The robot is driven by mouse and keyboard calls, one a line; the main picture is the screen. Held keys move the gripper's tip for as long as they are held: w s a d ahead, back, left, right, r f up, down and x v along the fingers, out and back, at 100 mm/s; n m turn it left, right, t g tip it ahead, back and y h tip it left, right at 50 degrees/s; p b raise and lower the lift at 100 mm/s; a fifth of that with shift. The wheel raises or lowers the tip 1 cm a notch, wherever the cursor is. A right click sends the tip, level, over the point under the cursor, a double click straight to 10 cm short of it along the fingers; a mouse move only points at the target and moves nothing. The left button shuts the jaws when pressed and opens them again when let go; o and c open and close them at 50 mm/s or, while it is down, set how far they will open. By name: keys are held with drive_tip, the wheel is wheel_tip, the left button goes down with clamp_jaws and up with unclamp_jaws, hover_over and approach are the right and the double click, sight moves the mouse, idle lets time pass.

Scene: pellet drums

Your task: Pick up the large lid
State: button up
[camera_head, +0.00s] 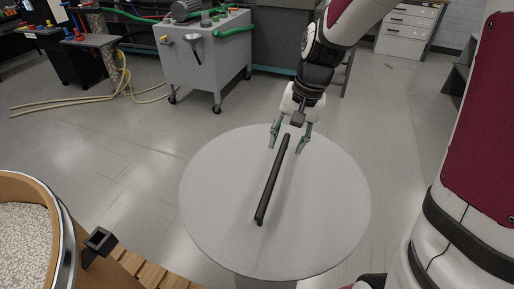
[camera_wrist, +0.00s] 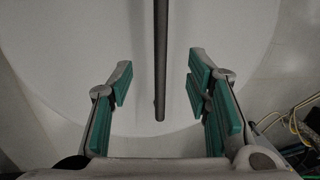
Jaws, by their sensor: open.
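The large lid (camera_head: 219,205) is a round pale grey disc with a long dark bar handle (camera_head: 272,182) across its middle. It also fills most of the wrist view (camera_wrist: 80,40). My gripper (camera_head: 288,148) is open and empty at the far end of the handle. In the wrist view the handle (camera_wrist: 160,60) runs between the two green-padded fingers, with space on both sides. I cannot tell how far the fingertips are above the lid. What supports the lid is mostly hidden under it.
An open drum of pale pellets (camera_head: 62,245) stands at the lower left, with a black bracket (camera_head: 99,242) and wooden slats (camera_head: 135,264) beside it. A grey wheeled cart (camera_head: 205,65) stands at the back. Yellow hoses (camera_head: 90,100) lie at the left. Floor between is clear.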

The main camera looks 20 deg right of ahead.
sight(276, 168)
drive_tip(key=f, duration=0.3)
drive_tip(key=a+f, duration=0.1)
drive_tip(key=f, duration=0.1)
drive_tip(key=w+f, duration=0.1)
drive_tip(key=f, duration=0.2)
drive_tip(key=shift+a+f+b, duration=0.15)
drive_tip(key=shift+f+b, duration=0.15)
drive_tip(key=shift+b, duration=0.1)
drive_tip(key=f, duration=0.1)
drive_tip(key=w+f, duration=0.1)
drive_tip(key=f, duration=0.3)
drive_tip(key=shift+w+a, duration=0.2)
drive_tip(key=shift+a, duration=0.05)
drive_tip(key=shift+r, duration=0.15)
clamp_jaws()
